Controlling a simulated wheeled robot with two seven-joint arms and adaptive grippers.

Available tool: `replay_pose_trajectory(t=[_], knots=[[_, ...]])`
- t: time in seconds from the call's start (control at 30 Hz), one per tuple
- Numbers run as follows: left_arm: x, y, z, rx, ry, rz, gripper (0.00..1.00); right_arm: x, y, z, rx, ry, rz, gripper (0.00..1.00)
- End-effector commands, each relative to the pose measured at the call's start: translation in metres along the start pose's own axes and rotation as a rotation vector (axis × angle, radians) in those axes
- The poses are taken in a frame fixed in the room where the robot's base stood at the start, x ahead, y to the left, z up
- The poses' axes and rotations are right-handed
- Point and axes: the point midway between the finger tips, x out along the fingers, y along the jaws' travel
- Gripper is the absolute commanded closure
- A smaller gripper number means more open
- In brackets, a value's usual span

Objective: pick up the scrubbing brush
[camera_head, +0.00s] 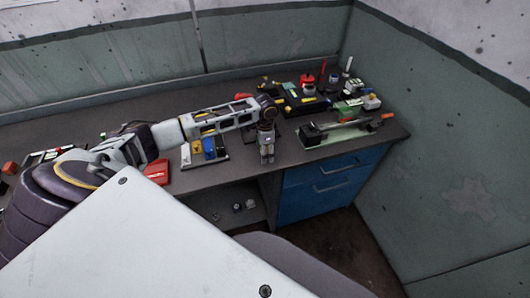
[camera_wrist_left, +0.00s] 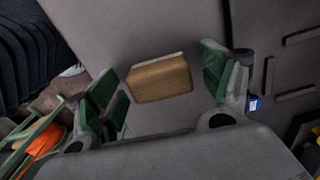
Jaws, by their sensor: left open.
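The scrubbing brush (camera_wrist_left: 160,78) appears in the left wrist view as a tan, wooden-looking block with a pale strip along its upper edge. It lies on the grey bench top between the two green-padded fingers of my left gripper (camera_wrist_left: 161,75). The fingers are open, with a visible gap on each side of the brush. In the head view my left gripper (camera_head: 267,157) points down over the front part of the bench. The brush cannot be made out there, likely hidden by the gripper. My right gripper is not in view.
The dark bench (camera_head: 245,177) has blue drawers (camera_head: 325,185) below its right part. Left of the gripper are a tray with yellow and blue items (camera_head: 208,148) and a red box (camera_head: 156,172). A green-and-grey tool (camera_head: 338,132) lies to the right. Several items crowd the back.

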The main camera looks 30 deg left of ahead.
Motion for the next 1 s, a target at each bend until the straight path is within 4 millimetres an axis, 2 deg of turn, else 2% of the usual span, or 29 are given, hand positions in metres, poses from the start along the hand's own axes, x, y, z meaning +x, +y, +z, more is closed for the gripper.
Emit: replay_pose_trajectory(t=[0.13, 0.53, 0.83, 1.0], knots=[[0.000, 0.000, 0.000, 0.000, 0.000, 0.000, 0.20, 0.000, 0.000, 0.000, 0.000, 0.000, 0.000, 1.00], [0.000, 0.000, 0.000, 0.000, 0.000, 0.000, 0.70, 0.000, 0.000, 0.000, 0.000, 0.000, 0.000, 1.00], [-0.002, 0.000, 0.000, 0.000, 0.001, 0.000, 0.70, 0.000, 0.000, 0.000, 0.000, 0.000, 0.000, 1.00], [-0.011, -0.001, -0.001, 0.000, 0.002, -0.001, 0.70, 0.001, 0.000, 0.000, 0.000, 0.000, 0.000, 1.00]])
